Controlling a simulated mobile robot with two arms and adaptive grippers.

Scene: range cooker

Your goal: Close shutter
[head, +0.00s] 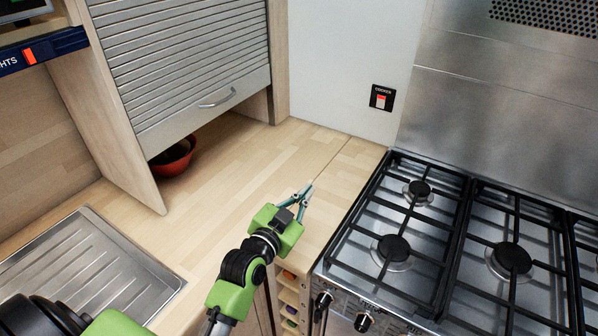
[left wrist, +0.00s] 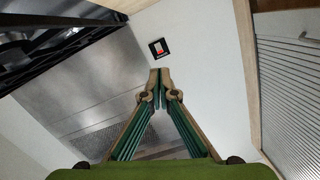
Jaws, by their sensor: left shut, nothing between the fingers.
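The shutter (head: 185,60) is a grey slatted roller door in a light wood cabinet at the upper left of the head view. Its bottom edge hangs above the worktop, leaving a gap underneath. A curved metal handle (head: 217,99) sits on its bottom panel. The shutter also shows at the right edge of the left wrist view (left wrist: 290,95). My left gripper (head: 304,197) is over the worktop near the cooker, to the right of and apart from the handle. Its fingertips meet in the left wrist view (left wrist: 159,76) with nothing between them. My right gripper is not in view.
A red bowl (head: 174,160) sits under the shutter's edge. The cooker (head: 440,235) with black grates stands at the right, and a metal drainer (head: 90,268) at the lower left. The worktop (head: 225,185) between them is clear. A red switch (head: 382,98) is on the wall.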

